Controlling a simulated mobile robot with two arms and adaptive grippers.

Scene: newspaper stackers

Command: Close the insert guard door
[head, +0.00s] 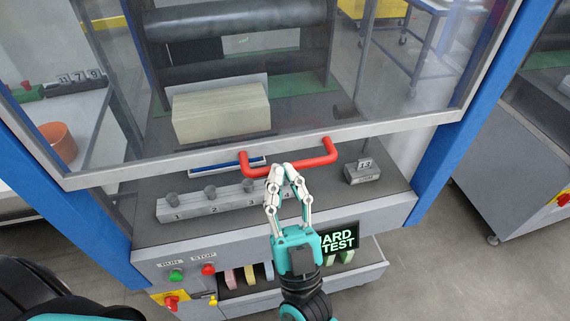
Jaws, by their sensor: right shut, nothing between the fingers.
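The insert guard door is a clear panel in a light grey frame (400,126), with a red U-shaped handle (295,167) on its lower edge. The door's lower edge stands above the machine's grey deck (330,198), which shows below it. My left gripper is not in view.
On the deck are a block with numbered knobs (212,202) and a small block marked 13 (362,173). A pale paper stack (221,112) shows behind the clear panel. Blue posts (478,108) flank the machine. Green (176,275) and red (208,269) buttons sit on the front.

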